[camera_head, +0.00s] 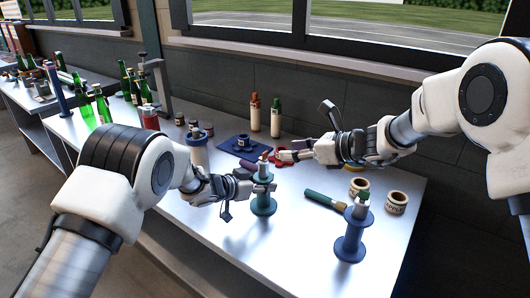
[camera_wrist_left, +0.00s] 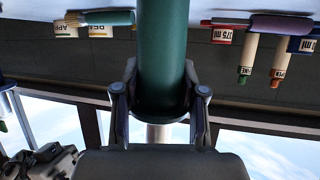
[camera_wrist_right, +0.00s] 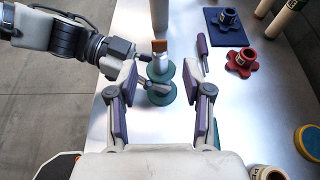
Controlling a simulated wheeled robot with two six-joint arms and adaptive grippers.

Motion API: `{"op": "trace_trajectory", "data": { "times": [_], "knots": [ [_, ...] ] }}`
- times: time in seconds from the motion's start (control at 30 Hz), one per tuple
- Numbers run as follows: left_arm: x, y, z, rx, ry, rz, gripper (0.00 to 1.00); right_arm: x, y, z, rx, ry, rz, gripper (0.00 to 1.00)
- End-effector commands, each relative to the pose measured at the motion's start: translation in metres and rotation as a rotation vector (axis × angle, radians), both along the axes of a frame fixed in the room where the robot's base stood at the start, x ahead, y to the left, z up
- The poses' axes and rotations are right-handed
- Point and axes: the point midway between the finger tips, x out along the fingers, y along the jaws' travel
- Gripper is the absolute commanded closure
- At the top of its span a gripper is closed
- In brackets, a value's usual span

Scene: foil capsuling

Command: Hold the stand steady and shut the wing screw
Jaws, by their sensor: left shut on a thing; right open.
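The teal spool-shaped stand (camera_head: 263,206) is upright on the table, with a pale neck and an orange-brown top. My left gripper (camera_head: 262,184) is shut on its upper column. In the left wrist view the teal column (camera_wrist_left: 163,50) runs between the two fingers. My right gripper (camera_head: 284,155) is open, just beyond the stand's top. In the right wrist view its purple-padded fingers are spread wide on both sides of the stand (camera_wrist_right: 161,72), apart from it. A small grey part (camera_wrist_right: 145,86) at the stand's side may be the wing screw; its angle is unclear.
A blue stand (camera_head: 352,243) is at the front right, beside a green-handled brush (camera_head: 325,201) and a labelled roll (camera_head: 396,203). A red flower-shaped holder (camera_wrist_right: 242,62) and blue mat (camera_wrist_right: 212,36) lie behind. Green bottles (camera_head: 103,106) are at the left. The front middle is clear.

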Motion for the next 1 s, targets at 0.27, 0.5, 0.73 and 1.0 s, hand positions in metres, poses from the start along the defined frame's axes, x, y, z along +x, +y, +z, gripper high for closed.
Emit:
{"op": "trace_trajectory", "data": {
  "times": [0.27, 0.5, 0.73, 1.0],
  "knots": [
    [0.0, 0.0, 0.0, 0.0, 0.0, 0.0, 1.0, 0.035, 0.052, -0.027, -0.002, 0.001, 0.004, 0.5],
    [0.0, 0.0, 0.0, 0.0, 0.0, 0.0, 1.0, 0.05, 0.073, -0.036, 0.002, 0.001, 0.002, 0.5],
    [0.0, 0.0, 0.0, 0.0, 0.0, 0.0, 1.0, 0.051, 0.073, -0.036, 0.002, 0.001, 0.002, 0.5],
    [0.0, 0.0, 0.0, 0.0, 0.0, 0.0, 1.0, 0.051, 0.073, -0.036, 0.001, 0.002, 0.002, 1.0]
  ]
}}
